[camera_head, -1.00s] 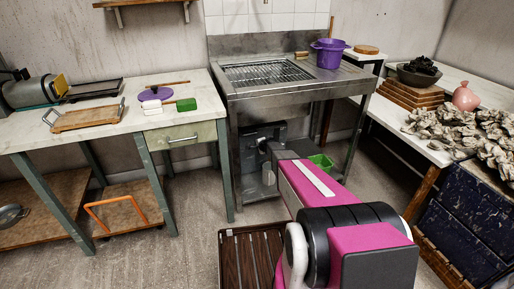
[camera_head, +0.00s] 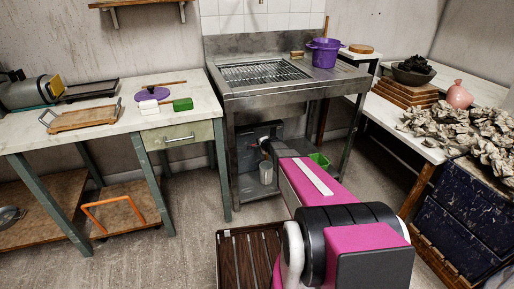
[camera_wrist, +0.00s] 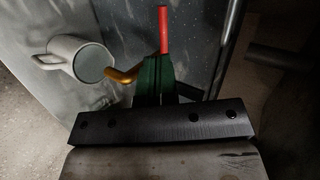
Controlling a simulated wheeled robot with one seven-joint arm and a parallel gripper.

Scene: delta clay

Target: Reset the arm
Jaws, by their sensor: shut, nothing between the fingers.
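My arm reaches forward and low in the head view, towards the space under the steel sink unit (camera_head: 285,92). My gripper (camera_wrist: 158,80) shows in the wrist view as a dark bar with dark green parts held together in front of it. It is shut and empty. A white mug (camera_wrist: 68,52) lies to the left of it, apart from it, against a grey surface. A red rod (camera_wrist: 163,30) and a yellow hooked piece (camera_wrist: 122,76) show beside the green parts; I cannot tell what they belong to.
A worktable (camera_head: 110,128) with trays stands at left. A table heaped with grey shells or clay lumps (camera_head: 465,130) stands at right. A green bin (camera_head: 320,160) sits under the sink. A dark slatted crate (camera_head: 245,255) stands on the floor close to my arm.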

